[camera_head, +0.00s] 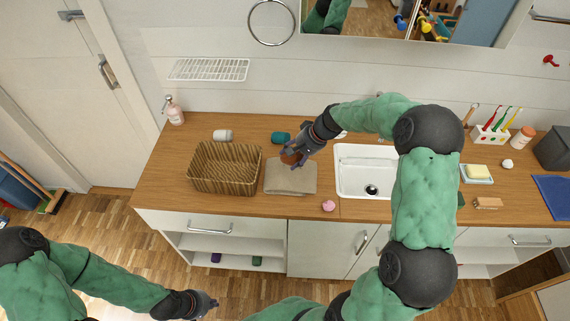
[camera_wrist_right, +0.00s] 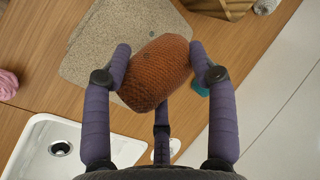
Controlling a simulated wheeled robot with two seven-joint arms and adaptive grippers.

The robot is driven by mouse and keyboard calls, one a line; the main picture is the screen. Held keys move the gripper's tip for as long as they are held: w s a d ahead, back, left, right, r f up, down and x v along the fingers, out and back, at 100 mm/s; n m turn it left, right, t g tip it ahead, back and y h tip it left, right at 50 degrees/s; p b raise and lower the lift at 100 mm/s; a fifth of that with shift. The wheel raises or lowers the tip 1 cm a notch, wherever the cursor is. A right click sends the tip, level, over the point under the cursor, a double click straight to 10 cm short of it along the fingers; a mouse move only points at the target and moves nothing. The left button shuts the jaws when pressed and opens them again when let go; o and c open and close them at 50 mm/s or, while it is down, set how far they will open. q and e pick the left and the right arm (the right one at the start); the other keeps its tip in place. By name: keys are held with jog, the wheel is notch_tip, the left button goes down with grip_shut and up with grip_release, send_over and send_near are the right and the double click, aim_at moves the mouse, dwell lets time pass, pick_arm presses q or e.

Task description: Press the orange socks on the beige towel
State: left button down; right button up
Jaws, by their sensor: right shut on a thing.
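The orange socks (camera_head: 291,157), a rolled knitted bundle, are between the fingers of my right gripper (camera_head: 297,153). In the right wrist view the socks (camera_wrist_right: 157,74) sit between the purple fingertips and overlap the edge of the beige towel (camera_wrist_right: 105,40). The towel (camera_head: 290,181) lies folded flat on the wooden counter, right of the basket. The socks are over its back part; I cannot tell whether they touch it. My left gripper (camera_head: 207,304) is low at the front left, away from the counter; its fingers are too small to read.
A wicker basket (camera_head: 225,169) stands left of the towel and a sink (camera_head: 366,160) is to its right. A teal roll (camera_head: 280,138) lies behind it, and a pink ball (camera_head: 329,206) lies at the front right. A white roll (camera_head: 222,135) is behind the basket.

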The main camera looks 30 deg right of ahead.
jog(key=shift+w+a, duration=0.1)
jog(key=shift+w, duration=0.1)
jog(key=shift+f+b, duration=0.45)
jog(key=shift+f, duration=0.1)
jog(key=shift+f+b, duration=1.65)
jog(key=shift+f, duration=0.65)
jog(key=o, duration=0.4)
jog(key=shift+c, duration=0.2)
jog(key=c, duration=0.4)
